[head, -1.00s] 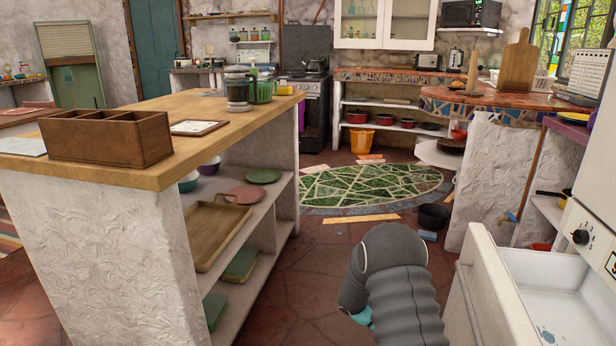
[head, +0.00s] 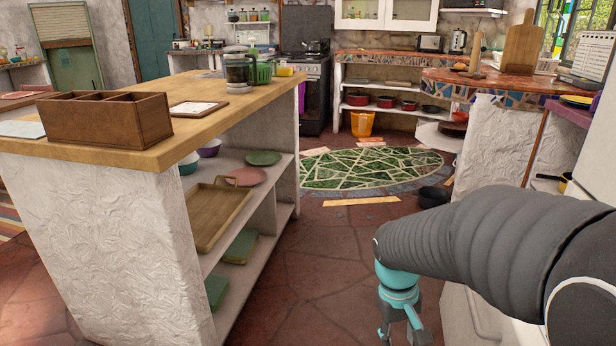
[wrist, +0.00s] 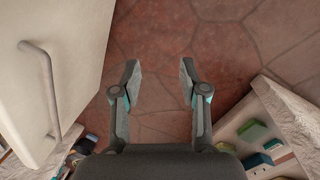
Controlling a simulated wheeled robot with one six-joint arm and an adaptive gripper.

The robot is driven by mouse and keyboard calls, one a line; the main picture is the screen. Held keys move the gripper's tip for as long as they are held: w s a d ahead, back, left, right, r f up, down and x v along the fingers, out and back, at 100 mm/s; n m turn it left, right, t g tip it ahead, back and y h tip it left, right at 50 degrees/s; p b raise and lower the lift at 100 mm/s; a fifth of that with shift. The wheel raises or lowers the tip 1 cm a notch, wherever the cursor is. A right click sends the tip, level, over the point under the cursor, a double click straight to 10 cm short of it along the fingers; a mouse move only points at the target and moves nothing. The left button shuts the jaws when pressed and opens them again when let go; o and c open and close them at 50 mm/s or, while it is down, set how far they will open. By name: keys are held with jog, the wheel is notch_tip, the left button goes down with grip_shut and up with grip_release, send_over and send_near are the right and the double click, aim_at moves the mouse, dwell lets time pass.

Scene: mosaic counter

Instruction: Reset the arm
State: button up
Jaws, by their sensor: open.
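My gripper (head: 400,338) hangs below the teal wrist at the lower right of the head view, partly cut off by the bottom edge. In the wrist view my gripper (wrist: 158,75) has its two fingers spread apart. Only the red stone floor (wrist: 165,40) shows between them. It is empty. My dark ribbed arm comes in from the right edge and points left, above the floor between the island and the white appliance.
The white island with a wooden top (head: 215,118) stands at the left, with open shelves facing me. A white door with a handle (wrist: 38,75) is at the left of the wrist view. A black pot (head: 433,197) sits on the floor.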

jog(key=s+a+r+m+t+y, duration=0.1)
jog(key=s+a+r+m+t, duration=0.1)
jog(key=s+r+t, duration=0.4)
jog(key=shift+s+r+t+y, duration=0.35)
jog(key=shift+s+r, duration=1.8)
jog(key=shift+r, duration=1.1)
